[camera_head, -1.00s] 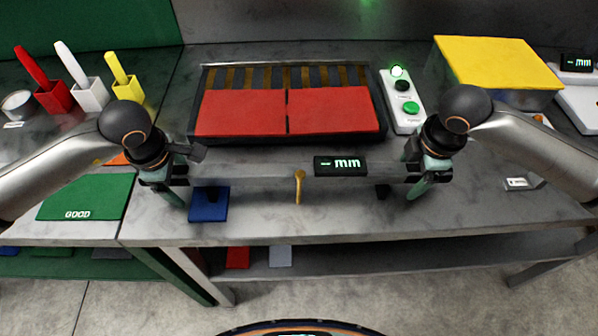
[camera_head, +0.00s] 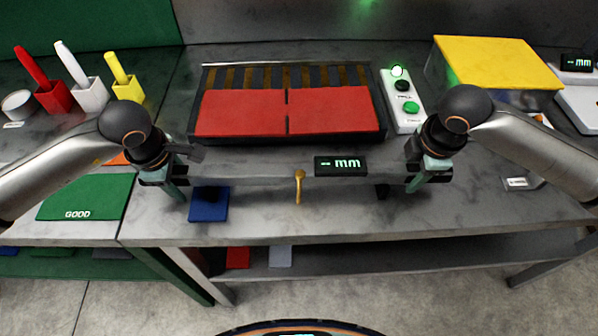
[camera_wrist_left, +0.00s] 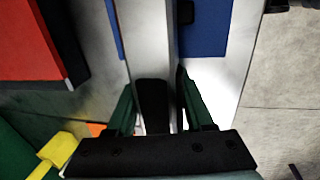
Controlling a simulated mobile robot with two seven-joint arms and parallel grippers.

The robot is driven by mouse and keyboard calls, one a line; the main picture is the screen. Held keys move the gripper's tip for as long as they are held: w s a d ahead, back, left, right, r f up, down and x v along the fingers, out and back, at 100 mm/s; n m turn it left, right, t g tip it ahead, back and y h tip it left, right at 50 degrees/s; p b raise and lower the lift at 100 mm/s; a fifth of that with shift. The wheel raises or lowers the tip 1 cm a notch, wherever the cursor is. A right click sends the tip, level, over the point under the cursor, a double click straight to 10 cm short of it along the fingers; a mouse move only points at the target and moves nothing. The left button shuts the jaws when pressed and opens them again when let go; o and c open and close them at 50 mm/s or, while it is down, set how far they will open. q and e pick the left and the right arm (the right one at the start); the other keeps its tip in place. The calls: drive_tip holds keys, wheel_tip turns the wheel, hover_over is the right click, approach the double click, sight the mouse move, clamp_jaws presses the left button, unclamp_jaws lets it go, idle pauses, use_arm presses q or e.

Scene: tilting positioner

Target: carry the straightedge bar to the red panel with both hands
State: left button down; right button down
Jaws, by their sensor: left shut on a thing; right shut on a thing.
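The long grey straightedge bar (camera_head: 250,168) spans between my two grippers in the head view, roughly level and in front of the red panel. The red panel (camera_head: 240,112), in two halves, lies behind the bar on a dark slatted frame. The gap under the bar is hard to judge.
A blue block (camera_head: 208,204) lies on the table near the bar's left end. A white button box (camera_head: 403,100) with a green lamp stands right of the panel, a yellow-topped box (camera_head: 496,62) beyond it. Red, white and yellow holders stand back left. The table's front strip is mostly clear.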

idle(0.5)
